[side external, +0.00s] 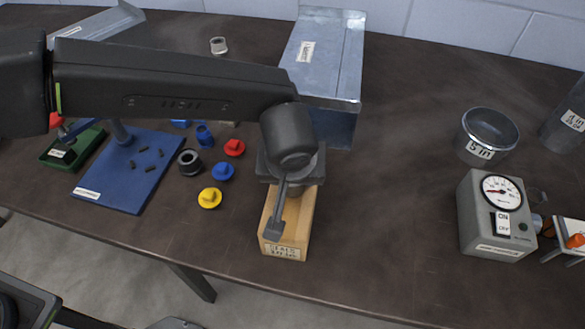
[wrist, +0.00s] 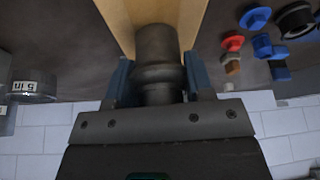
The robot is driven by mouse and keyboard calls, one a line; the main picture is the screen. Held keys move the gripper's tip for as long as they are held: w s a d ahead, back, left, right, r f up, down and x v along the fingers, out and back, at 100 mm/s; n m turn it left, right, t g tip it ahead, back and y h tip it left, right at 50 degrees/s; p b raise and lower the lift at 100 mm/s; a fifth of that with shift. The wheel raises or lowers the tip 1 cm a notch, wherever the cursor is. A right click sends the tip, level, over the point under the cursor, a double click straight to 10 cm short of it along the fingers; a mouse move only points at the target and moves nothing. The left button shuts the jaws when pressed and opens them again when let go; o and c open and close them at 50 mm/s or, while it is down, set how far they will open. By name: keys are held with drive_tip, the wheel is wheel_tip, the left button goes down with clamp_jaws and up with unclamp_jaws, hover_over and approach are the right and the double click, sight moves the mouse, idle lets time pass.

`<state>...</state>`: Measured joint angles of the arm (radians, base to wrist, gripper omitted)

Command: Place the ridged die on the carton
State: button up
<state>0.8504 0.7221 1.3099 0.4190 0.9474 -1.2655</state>
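The ridged die (wrist: 157,45) is a dark grey cylinder with a raised ring, seen in the wrist view. It sits between the blue-grey fingers of my gripper (wrist: 158,82), which appear shut on its ringed part. A tan, wood-coloured box (side external: 301,214) with a label on its front end lies below my gripper in the side view; it also shows behind the die in the wrist view (wrist: 195,18). I take it as the carton, but cannot confirm this. My wrist hides the die in the side view, and I cannot tell whether it touches the box.
A galvanised metal duct (side external: 325,55) stands right behind the tan box. Red, blue and yellow (side external: 209,198) knobs and a black ring (side external: 189,162) lie to the left, near a blue board (side external: 115,190). A grey gauge box (side external: 490,222) stands at right. The table between is clear.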

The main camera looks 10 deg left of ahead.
drive_tip(key=o, duration=0.4)
drive_tip(key=shift+r, duration=0.1)
drive_tip(key=v, duration=1.2)
drive_tip(key=shift+r, duration=0.1)
drive_tip(key=a+r, duration=0.4)
drive_tip(key=a, duration=0.7)
drive_tip(key=a+r, duration=0.3)
drive_tip(key=a, duration=0.8)
drive_tip(key=s+a+f, duration=0.1)
drive_tip(key=s+a, duration=0.3)
drive_tip(key=a, duration=0.1)
drive_tip(key=s+a+f+m, duration=0.1)
drive_tip(key=s+a, duration=0.3)
drive_tip(key=a, duration=0.1)
drive_tip(key=s+a+f+m+t, duration=0.1)
drive_tip(key=s+a+f, duration=0.1)
drive_tip(key=s+a, duration=0.2)
drive_tip(key=shift+s+a+h, duration=0.4)
drive_tip(key=shift+a, duration=0.1)
